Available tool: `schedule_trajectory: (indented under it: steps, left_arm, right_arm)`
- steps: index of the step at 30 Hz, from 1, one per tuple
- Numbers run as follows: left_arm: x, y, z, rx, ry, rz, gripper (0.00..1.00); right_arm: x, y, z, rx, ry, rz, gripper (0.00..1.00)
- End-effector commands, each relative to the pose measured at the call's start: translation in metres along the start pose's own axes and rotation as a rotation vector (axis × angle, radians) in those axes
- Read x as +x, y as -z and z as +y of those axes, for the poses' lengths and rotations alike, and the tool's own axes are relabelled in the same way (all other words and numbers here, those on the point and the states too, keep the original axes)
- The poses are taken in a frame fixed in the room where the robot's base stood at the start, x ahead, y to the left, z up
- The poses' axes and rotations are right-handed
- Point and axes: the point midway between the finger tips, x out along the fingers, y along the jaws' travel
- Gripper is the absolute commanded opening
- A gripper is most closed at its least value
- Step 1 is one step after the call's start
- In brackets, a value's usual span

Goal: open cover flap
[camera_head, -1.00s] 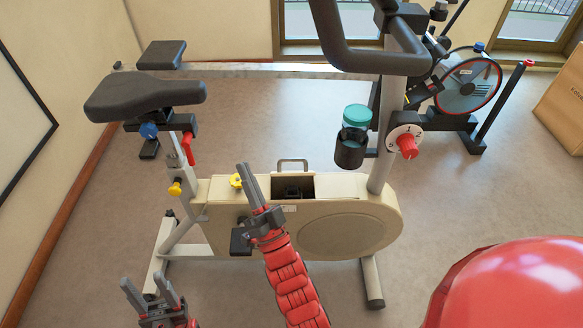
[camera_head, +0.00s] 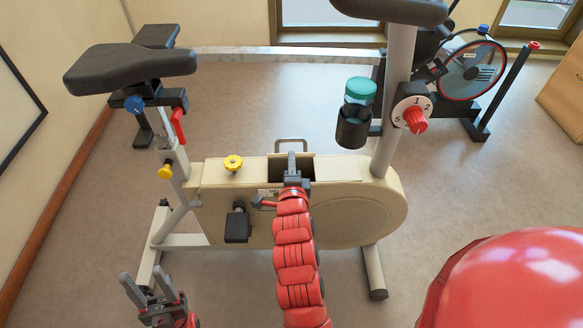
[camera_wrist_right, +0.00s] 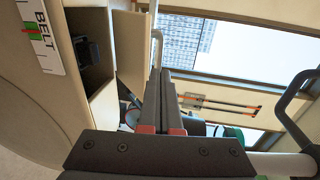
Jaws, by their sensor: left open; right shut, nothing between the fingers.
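The cream bike housing (camera_head: 340,205) has a dark rectangular opening (camera_head: 306,166) in its top. A metal loop handle (camera_head: 291,144) stands at the opening's far edge. In the right wrist view this handle (camera_wrist_right: 155,50) is beside a beige panel (camera_wrist_right: 130,48), which looks like the flap; its exact angle is hard to tell. My right gripper (camera_head: 291,166) is shut and empty, over the opening in the head view and partly hiding it. In the wrist view its fingertips (camera_wrist_right: 166,75) are close to the handle; contact is unclear. My left gripper (camera_head: 151,292) is open and empty, low at left.
A yellow knob (camera_head: 233,163) is on the housing left of the opening. The seat (camera_head: 130,68) is at upper left. A bottle (camera_head: 360,92) in a holder and a red dial knob (camera_head: 415,119) are at right. A black pedal (camera_head: 237,228) juts out in front.

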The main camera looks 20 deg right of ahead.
Motion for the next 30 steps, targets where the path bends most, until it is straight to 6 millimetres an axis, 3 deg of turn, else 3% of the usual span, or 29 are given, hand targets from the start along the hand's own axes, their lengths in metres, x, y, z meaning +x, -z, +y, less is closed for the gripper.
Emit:
schedule_trajectory:
  steps: [3,10,30]
  left_arm:
    - [-0.002,0.000,0.000,0.000,0.000,0.000,0.50]
    - [-0.003,0.000,0.000,0.000,0.000,0.000,0.50]
    - [0.004,0.001,0.000,0.000,0.000,0.000,0.50]
  right_arm:
    - [0.022,0.000,-0.001,-0.003,0.003,0.000,0.00]
    - [0.048,-0.001,0.001,-0.004,0.000,-0.001,0.00]
    - [0.056,0.000,-0.006,-0.002,-0.042,0.000,0.00]
